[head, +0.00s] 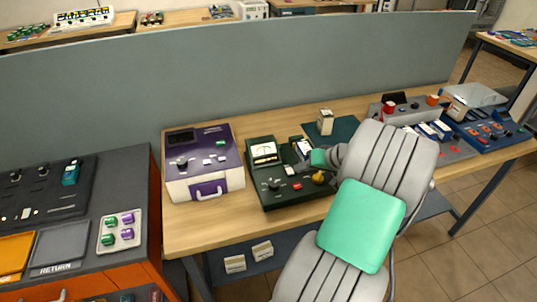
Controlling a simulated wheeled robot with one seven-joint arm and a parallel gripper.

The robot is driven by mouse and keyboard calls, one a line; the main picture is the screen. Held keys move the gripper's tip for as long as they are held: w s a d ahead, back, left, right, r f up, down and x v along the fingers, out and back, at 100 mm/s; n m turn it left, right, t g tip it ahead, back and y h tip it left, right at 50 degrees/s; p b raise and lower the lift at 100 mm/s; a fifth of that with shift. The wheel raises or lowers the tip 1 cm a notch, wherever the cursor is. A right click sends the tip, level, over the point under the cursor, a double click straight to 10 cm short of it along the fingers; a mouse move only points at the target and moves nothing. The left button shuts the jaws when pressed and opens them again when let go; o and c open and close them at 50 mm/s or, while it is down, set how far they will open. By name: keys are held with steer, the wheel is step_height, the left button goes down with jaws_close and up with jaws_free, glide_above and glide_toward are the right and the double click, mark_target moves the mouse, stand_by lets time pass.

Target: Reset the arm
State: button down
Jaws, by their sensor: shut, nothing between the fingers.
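My arm comes up from the bottom right and bends at the top. My gripper (300,167) points left, low over the right side of a dark green instrument box (285,201). It looks shut and empty, though its fingers are small and dark against the box. The box has a white dial meter, a small display, a yellow knob and several small controls. I cannot tell whether the gripper touches the box. My arm hides part of the table to the right.
A purple and white device (205,165) stands on the wooden table (190,235) left of the green box. A beige block (325,122) stands on a dark green mat (345,127). Grey and blue panels (487,127) fill the right. A grey partition (250,75) runs behind. A cabinet (125,180) stands left.

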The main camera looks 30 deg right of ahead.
steer(key=s+f+m+g, duration=0.1)
steer(key=s+f, duration=0.1)
steer(key=s+a+f+m+g, duration=0.1)
steer(key=s+f, duration=0.2)
steer(key=s+f+g, duration=0.1)
steer(key=s+f, duration=0.2)
steer(key=shift+s+a+m+g, duration=0.1)
steer(key=shift+a+m+g, duration=0.2)
steer(key=shift+m, duration=0.1)
steer(key=s+a+m+g, duration=0.2)
steer(key=s+a+g, duration=0.15)
steer(key=s, duration=0.55)
steer(key=a+r+n+g+h, duration=0.1)
steer(key=a+r+g+h, duration=0.1)
steer(key=a+r, duration=0.4)
steer(key=w+a+r+n+t, duration=0.1)
steer(key=w+a+r+n, duration=0.1)
steer(key=a, duration=0.4)
steer(key=w+a+r+n+t, duration=0.2)
steer(key=w+a+r+n, duration=0.1)
steer(key=a+r, duration=0.3)
steer(key=w+a+r+n+t+h, duration=0.1)
steer(key=w+a+r+n+t, duration=0.1)
steer(key=a, duration=0.6)
step_height(320, 180, up, 2)
steer(key=shift+w+n, duration=0.7)
steer(key=shift+n, duration=0.3)
steer(key=shift+d, duration=0.1)
